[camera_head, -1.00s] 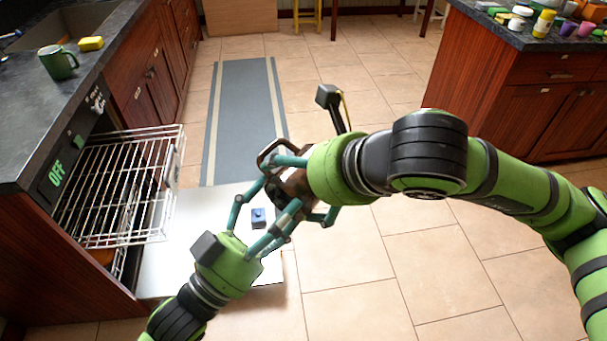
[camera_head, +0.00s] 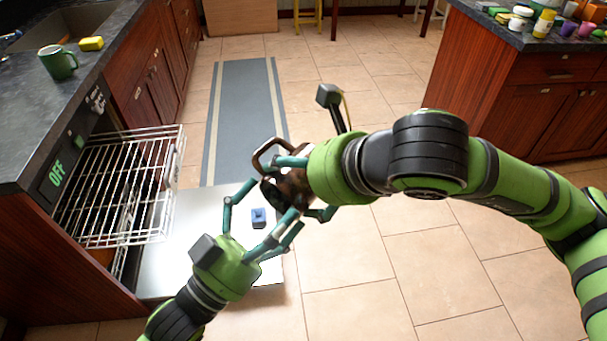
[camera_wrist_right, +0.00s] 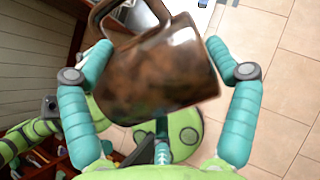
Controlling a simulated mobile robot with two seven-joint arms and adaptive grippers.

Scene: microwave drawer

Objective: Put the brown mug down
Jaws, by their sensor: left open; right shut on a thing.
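The brown mug (camera_head: 288,187) is mottled dark brown and held in the air, tilted, over the open appliance door. Its handle points up and left. My right gripper (camera_head: 296,186) is shut on it, with a teal finger on each side; the right wrist view also shows the mug (camera_wrist_right: 160,72) between the fingers. My left gripper (camera_head: 257,206) is open just below and left of the mug, its fingers spread around the mug's lower left side. Whether its fingertips touch the mug is unclear.
A wire rack (camera_head: 120,190) is pulled out at left above the lowered pale door (camera_head: 190,260). A green mug (camera_head: 58,62) and yellow sponge (camera_head: 91,43) stand on the dark counter (camera_head: 28,120). A cluttered island (camera_head: 500,38) is at upper right.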

